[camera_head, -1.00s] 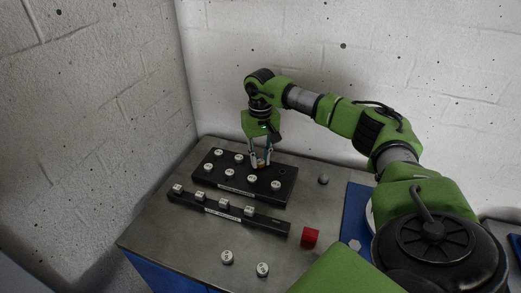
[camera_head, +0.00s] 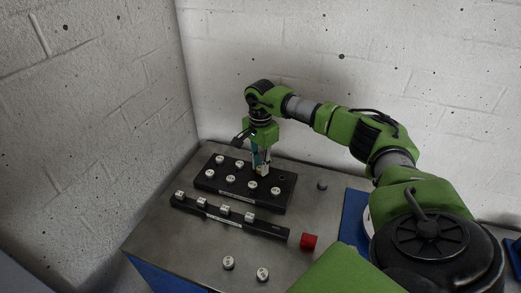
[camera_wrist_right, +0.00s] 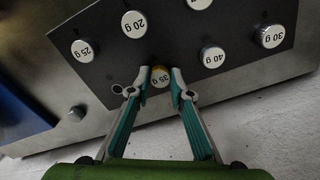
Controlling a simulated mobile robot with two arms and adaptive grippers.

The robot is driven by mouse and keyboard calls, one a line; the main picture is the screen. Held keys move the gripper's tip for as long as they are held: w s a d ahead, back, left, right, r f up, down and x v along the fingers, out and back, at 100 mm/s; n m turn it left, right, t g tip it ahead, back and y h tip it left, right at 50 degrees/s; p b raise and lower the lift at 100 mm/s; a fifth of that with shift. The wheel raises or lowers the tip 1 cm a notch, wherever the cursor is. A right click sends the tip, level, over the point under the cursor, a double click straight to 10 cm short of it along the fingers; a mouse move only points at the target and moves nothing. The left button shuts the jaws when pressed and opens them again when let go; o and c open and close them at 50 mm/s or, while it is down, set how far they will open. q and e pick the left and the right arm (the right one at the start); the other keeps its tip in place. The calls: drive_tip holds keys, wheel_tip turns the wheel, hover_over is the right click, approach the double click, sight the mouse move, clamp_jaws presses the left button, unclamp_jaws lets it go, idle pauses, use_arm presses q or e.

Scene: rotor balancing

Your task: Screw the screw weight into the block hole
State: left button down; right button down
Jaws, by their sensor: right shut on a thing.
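The black block (camera_head: 205,187) stands on the metal table with short round weights in two rows. My right gripper (camera_head: 261,172) points down over its back row. In the right wrist view its two fingertips (camera_wrist_right: 160,78) are shut on the screw weight (camera_wrist_right: 160,74), labelled 35 g, with a yellowish edge. The weight is at the block's top; how deep it sits in its hole is hidden. An empty hole (camera_wrist_right: 117,88) shows beside it. My left gripper is not in view.
A narrow black rail (camera_head: 268,229) with several weights lies in front of the block. A small grey piece (camera_head: 322,185) lies right of the block. Walls stand behind and left.

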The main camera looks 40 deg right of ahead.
drive_tip(key=shift+s+f, duration=0.1)
drive_tip(key=m+p, duration=0.1)
drive_tip(key=m, duration=0.2)
drive_tip(key=shift+a+m, duration=0.1)
drive_tip(key=shift+m, duration=0.3)
drive_tip(key=m+p, duration=0.1)
drive_tip(key=m, duration=0.4)
drive_tip(key=m+p, duration=0.2)
drive_tip(key=m, duration=0.3)
drive_tip(key=m+p, duration=0.1)
drive_tip(key=m, duration=0.2)
drive_tip(key=shift+m, duration=0.3)
drive_tip(key=shift+f+m, duration=0.15)
drive_tip(key=shift+m, duration=0.35)
